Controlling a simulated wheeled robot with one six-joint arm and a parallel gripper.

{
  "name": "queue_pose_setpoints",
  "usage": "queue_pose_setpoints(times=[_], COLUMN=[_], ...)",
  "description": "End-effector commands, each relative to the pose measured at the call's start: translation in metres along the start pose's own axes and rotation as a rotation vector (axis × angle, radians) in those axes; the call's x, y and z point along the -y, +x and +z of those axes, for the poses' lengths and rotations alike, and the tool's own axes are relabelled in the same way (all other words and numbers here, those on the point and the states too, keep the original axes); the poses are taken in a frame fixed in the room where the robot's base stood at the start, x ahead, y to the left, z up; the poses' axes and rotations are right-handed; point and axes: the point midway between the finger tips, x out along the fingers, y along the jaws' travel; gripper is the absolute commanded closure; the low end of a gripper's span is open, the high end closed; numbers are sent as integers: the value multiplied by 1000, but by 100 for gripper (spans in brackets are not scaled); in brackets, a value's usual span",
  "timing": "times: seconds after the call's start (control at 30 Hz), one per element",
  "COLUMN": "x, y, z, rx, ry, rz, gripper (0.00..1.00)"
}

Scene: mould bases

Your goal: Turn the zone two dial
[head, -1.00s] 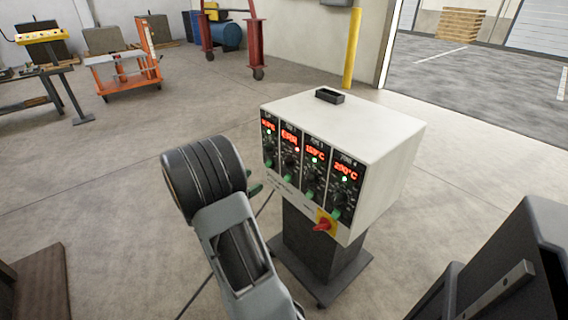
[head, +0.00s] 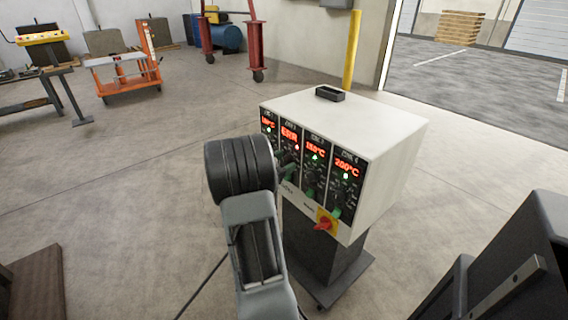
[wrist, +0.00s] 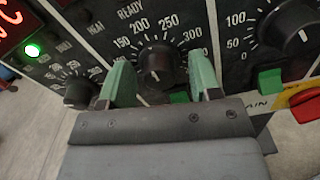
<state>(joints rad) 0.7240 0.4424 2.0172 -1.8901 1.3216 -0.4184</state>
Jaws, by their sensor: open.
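The zone two dial (wrist: 157,62) is a black knob with a white scale around it on the control box (head: 385,140). In the wrist view my gripper (wrist: 160,82) is open, with one green finger on each side of the dial. Gaps show between the fingers and the knob, and I cannot tell whether the tips reach its depth. A pale mark shows near the knob's lower edge. In the head view my wrist hides most of this dial. The zone two display (head: 290,134) shows red letters like ERR, with a red lamp below it.
A neighbouring dial (wrist: 80,92) is left of my fingers and another (wrist: 290,28) is to the right. A green rocker (wrist: 270,79) and the red main switch (wrist: 308,103) are at the lower right. A black tray (head: 330,93) sits on the box.

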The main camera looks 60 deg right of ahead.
Motion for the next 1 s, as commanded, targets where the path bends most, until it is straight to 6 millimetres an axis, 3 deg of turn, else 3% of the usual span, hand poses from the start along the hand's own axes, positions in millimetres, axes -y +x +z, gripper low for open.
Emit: queue_pose_setpoints(times=[0.27,0.77,1.0], x=[0,0,0], y=[1,0,0], z=[0,0,1], rx=[0,0,-1], ry=[0,0,-23], rz=[0,-1,-1], gripper=[42,90,92])
